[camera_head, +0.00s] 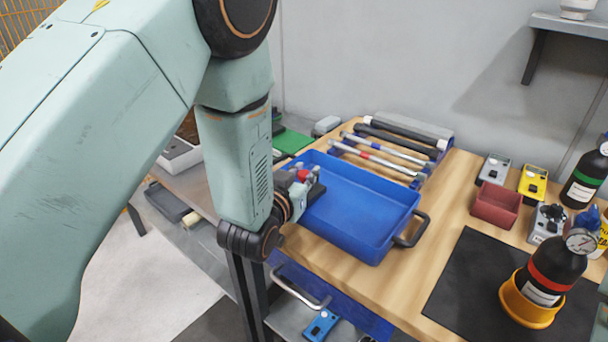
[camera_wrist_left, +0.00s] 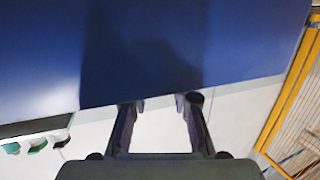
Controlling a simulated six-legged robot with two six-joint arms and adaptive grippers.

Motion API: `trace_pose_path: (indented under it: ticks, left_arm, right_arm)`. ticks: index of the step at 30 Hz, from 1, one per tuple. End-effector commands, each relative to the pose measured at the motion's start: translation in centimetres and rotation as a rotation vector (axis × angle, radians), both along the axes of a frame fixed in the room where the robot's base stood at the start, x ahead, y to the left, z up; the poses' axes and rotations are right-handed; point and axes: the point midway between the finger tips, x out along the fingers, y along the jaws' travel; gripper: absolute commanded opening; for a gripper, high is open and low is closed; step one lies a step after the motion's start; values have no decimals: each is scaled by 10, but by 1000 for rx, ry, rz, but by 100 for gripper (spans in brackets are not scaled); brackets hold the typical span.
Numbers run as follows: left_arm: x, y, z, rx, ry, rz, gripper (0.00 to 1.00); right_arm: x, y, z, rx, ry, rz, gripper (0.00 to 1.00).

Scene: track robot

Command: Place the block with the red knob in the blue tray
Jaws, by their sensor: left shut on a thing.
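My left gripper (camera_head: 302,194) reaches over the left end of the blue tray (camera_head: 365,205). It is shut on the block with the red knob (camera_head: 303,175), of which a red bit and a grey part show beside the fingers. The rest of the block is hidden by the gripper and wrist. In the left wrist view the fingers of my left gripper (camera_wrist_left: 161,102) meet a broad blue surface, and I cannot tell block from tray there. The tray's visible floor is empty.
Several tools lie in a rack (camera_head: 385,150) behind the tray. A red bin (camera_head: 496,205), small grey and yellow boxes (camera_head: 533,183) and a bottle in a yellow ring (camera_head: 548,275) stand to the right. A black mat (camera_head: 462,290) lies in front; a wall closes the back.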

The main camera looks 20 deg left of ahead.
Motion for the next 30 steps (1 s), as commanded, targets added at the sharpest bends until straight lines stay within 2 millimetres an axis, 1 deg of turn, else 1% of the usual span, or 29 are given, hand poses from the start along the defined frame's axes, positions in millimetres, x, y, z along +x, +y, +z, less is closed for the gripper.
trace_pose_path:
  ticks: [1, 3, 4, 9, 12, 20, 23, 26, 27, 30]
  left_arm:
    - [-4, -1, -12, 1, 24, -3, 0]
    - [-4, -1, -13, 1, 27, -4, 0]
    - [-5, -1, -15, 1, 33, -4, 25]
    - [-6, -1, -15, 1, 35, -5, 40]
    - [-6, -1, -16, 1, 35, -6, 47]
    - [-6, -2, -15, 0, 37, -7, 47]
    - [-6, -2, -10, 0, 36, -7, 47]
    - [-7, -2, 1, 0, 36, -7, 47]
    - [-16, -1, 0, 2, 38, -7, 47]
    - [-35, 0, 6, 3, 34, -5, 47]
  right_arm:
    - [0, 0, -2, 0, 0, 0, 40]
    - [0, 0, -2, 0, 0, 0, 40]
    - [0, 0, -2, 0, 0, 0, 40]
    - [0, 0, -2, 0, 0, 0, 40]
    - [0, 0, -2, 0, 0, 0, 40]
    - [0, 0, -2, 0, 0, 0, 40]
    - [0, 0, 1, 0, 0, 0, 40]
    - [0, 0, 9, 0, 0, 0, 40]
    - [0, 0, 8, 0, 0, 0, 40]
    - [0, 0, 11, 0, 0, 0, 40]
